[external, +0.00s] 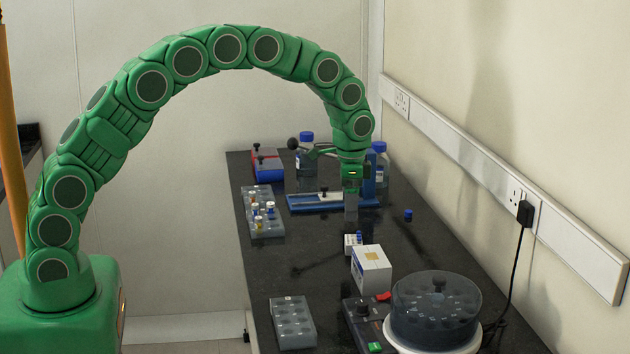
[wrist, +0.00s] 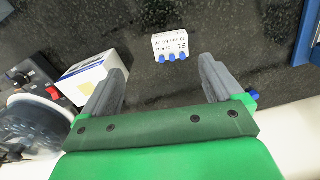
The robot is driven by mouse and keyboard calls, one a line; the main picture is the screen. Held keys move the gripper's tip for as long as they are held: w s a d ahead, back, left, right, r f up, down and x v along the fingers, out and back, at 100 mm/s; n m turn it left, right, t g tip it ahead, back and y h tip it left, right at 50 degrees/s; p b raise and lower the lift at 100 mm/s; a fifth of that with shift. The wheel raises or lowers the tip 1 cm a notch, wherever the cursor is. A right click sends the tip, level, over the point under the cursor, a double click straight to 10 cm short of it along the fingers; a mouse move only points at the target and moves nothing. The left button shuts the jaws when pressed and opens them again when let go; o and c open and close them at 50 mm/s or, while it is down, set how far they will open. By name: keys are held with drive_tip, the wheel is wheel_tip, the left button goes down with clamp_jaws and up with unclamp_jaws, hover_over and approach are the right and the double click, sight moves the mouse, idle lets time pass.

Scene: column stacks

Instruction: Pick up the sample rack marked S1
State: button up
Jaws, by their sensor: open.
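The sample rack marked S1 (wrist: 170,43) is a small white block with several blue caps along one side. Its label reads upside down in the wrist view. In the external view the small white rack (external: 349,242) stands on the black bench, just behind the white box. My gripper (wrist: 163,70) is open and empty, its two grey fingers spread apart. In the wrist view the rack lies beyond the fingertips, in line with the gap between them. In the external view my gripper (external: 351,205) points down above the bench, a little farther back than the rack.
A white box (external: 371,268) stands close to the rack. A lidded round device (external: 436,312) and a grey rack (external: 292,323) are nearer the front. A blue stand (external: 310,202), a rack with several vials (external: 262,212) and a blue cap (external: 408,215) surround my gripper.

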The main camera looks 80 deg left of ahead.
sight(353, 238)
drive_tip(key=a+f, duration=0.1)
drive_tip(key=w+a+f, duration=0.1)
drive_tip(key=shift+w+f, duration=0.25)
drive_tip(key=shift+f, duration=0.05)
drive_tip(key=shift+w+d+f, duration=0.1)
drive_tip(key=shift+d+f, duration=0.1)
drive_tip(key=shift+f, duration=1.7)
drive_tip(key=shift+d+f, duration=0.15)
drive_tip(key=shift+f, duration=1.7)
drive_tip(key=c, duration=1.2)
